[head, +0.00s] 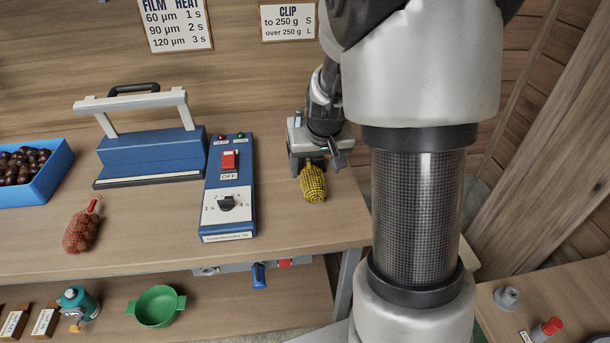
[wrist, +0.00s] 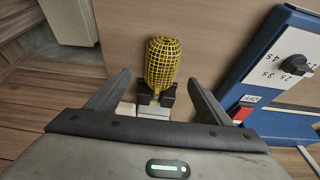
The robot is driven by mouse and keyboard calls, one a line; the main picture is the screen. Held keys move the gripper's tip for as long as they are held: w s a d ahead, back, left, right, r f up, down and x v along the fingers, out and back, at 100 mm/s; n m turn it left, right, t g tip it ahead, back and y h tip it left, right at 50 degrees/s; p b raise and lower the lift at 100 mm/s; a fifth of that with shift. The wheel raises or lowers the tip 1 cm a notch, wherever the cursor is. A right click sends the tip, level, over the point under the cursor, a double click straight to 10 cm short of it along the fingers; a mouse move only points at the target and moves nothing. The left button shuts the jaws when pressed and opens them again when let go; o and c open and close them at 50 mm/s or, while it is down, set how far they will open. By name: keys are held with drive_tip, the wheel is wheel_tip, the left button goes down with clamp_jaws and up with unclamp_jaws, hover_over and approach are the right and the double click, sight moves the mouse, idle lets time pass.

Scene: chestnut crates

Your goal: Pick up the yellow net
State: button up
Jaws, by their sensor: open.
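The yellow net (head: 314,183) is a small mesh bag on the bench, to the right of the control box. Its far end meets a grey device (head: 296,148) in the head view. In the wrist view the yellow net (wrist: 161,60) lies with its near end between two black blocks of that device. My gripper (head: 327,153) is above the device, beside the net's far end. In the wrist view my gripper (wrist: 159,78) has its two fingers spread, one on each side of the net's near end, with gaps to it. The fingers hold nothing.
The blue control box (head: 228,195) with a red switch stands close to the left of the net. A blue sealer (head: 150,157), a red net (head: 82,229) and a blue crate of chestnuts (head: 61,155) are further left. The bench in front of the net is bare.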

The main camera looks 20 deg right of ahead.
sight(313, 176)
drive_tip(key=shift+b+x, duration=0.55)
drive_tip(key=shift+x, duration=2.65)
drive_tip(key=shift+w+f+b, duration=0.15)
drive_tip(key=shift+f+b, duration=0.05)
drive_tip(key=shift+b, duration=0.1)
drive_tip(key=c, duration=1.3)
drive_tip(key=shift+r, duration=0.1)
drive_tip(key=shift+c, duration=0.2)
